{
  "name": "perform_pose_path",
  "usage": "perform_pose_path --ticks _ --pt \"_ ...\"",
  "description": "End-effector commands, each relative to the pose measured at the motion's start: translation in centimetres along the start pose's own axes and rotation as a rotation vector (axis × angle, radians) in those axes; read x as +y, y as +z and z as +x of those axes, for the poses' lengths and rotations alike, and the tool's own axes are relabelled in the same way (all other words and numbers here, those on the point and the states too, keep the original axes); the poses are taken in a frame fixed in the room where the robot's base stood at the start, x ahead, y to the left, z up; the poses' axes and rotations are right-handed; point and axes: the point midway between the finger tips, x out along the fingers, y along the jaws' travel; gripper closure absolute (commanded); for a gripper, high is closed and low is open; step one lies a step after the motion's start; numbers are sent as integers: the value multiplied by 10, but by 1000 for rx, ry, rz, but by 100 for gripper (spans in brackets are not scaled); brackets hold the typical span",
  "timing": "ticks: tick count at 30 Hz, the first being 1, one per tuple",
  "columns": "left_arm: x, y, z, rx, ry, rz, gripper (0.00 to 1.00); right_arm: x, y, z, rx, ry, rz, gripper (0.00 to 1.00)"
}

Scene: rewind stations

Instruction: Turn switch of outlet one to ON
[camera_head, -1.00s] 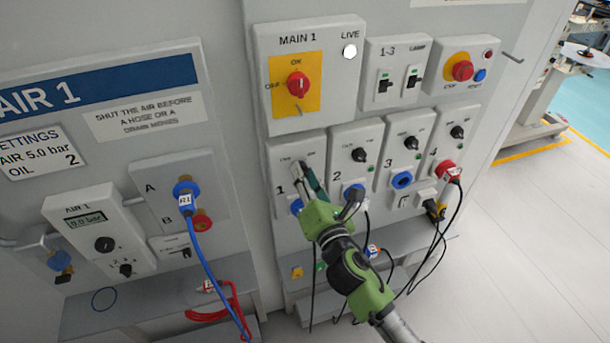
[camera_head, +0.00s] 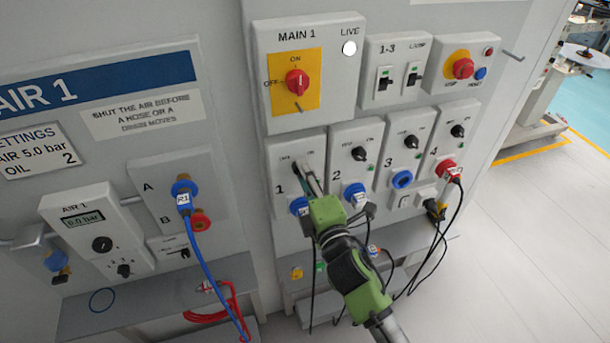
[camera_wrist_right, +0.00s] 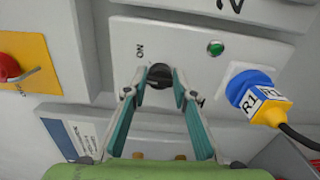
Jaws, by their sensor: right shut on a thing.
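The outlet one panel (camera_head: 279,205) is at the lower left of the right-hand cabinet, below MAIN 1. Its black switch knob (camera_wrist_right: 160,74) sits between my right gripper's fingertips (camera_wrist_right: 161,84) in the right wrist view. My right gripper also shows in the head view (camera_head: 304,168), shut on this knob from the front. The ON label (camera_wrist_right: 140,50) is beside the knob; the other label is partly covered by a finger. The knob's pointer direction is not clear. A green lamp (camera_wrist_right: 215,47) and a blue plug (camera_wrist_right: 250,90) are on the same panel. My left gripper is not seen.
Outlet two's panel (camera_head: 340,175) is close on the right, with further outlets beyond. The MAIN 1 red switch (camera_head: 297,83) is above. Cables hang below the outlets over a grey shelf (camera_head: 290,288). Open floor (camera_head: 520,240) lies to the right.

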Motion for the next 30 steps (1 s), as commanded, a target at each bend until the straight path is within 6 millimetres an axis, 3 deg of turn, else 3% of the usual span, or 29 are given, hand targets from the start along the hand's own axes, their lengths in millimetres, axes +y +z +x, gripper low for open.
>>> perform_pose_path --ticks 18,30 --pt "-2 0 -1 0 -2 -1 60 -2 0 0 -1 -1 544 96" --pt "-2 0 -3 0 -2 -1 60 -3 -1 0 0 -1 717 96"
